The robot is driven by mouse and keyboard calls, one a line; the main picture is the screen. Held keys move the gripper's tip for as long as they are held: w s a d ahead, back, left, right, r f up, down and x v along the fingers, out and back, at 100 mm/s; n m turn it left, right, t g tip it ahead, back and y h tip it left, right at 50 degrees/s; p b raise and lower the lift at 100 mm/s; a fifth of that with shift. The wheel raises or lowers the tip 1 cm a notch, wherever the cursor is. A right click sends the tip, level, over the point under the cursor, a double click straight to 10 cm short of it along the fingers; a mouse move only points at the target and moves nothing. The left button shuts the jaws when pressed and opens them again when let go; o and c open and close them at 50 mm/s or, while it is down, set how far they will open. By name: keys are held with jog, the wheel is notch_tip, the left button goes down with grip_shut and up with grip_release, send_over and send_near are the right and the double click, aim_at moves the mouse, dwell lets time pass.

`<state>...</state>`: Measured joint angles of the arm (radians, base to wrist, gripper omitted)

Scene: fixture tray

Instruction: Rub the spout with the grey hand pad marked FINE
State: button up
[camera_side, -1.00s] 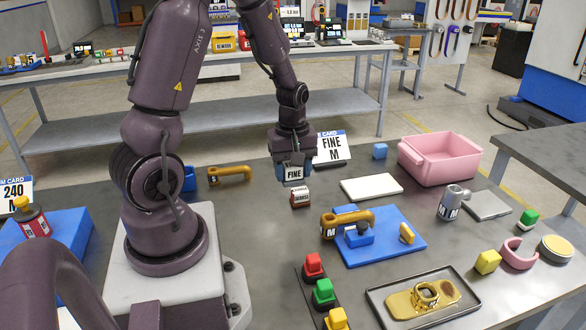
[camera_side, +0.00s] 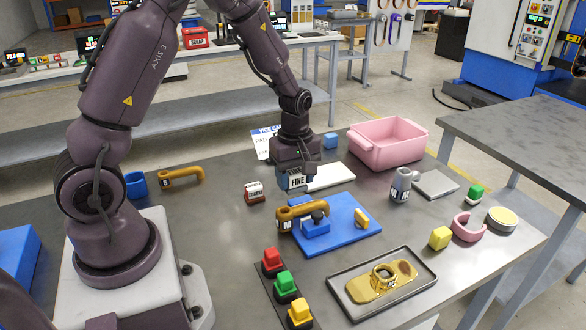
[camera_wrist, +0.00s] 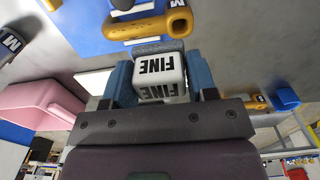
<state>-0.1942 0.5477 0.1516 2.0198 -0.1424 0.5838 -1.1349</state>
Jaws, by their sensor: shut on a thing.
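My gripper (camera_side: 296,176) is shut on the grey hand pad (camera_side: 297,182), whose light face reads FINE. The pad also shows between the two blue fingers in the wrist view (camera_wrist: 160,72). A mustard, bent spout (camera_side: 308,208) marked M lies at a blue fixture plate (camera_side: 350,240), by a blue block with a dark knob. The spout also appears just beyond the pad in the wrist view (camera_wrist: 150,26). The pad is held above the table, behind the spout in the side view. I cannot tell the exact gap, but no contact is clear.
A white slab (camera_side: 332,176) and a pink tub (camera_side: 388,148) are behind and right. A grey M-marked part (camera_side: 401,186) stands right. A tray (camera_side: 415,294) and coloured buttons (camera_side: 286,285) are in front.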

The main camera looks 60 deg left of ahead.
aim_at(299, 206)
notch_tip(299, 206, down, 5)
jog(key=shift+f, duration=0.1)
jog(key=shift+w+f, duration=0.2)
jog(key=shift+w, duration=0.3)
jog(key=shift+w+f, duration=0.15)
jog(key=shift+w, duration=0.35)
jog(key=shift+c, duration=0.9)
jog(key=shift+w+f, duration=0.1)
jog(key=shift+w, duration=2.2)
jog(key=shift+s, duration=2.75)
jog(key=shift+s+r, duration=0.25)
jog(key=shift+s, duration=0.4)
jog(key=shift+w+r, duration=0.1)
jog(key=shift+r, duration=3.95)
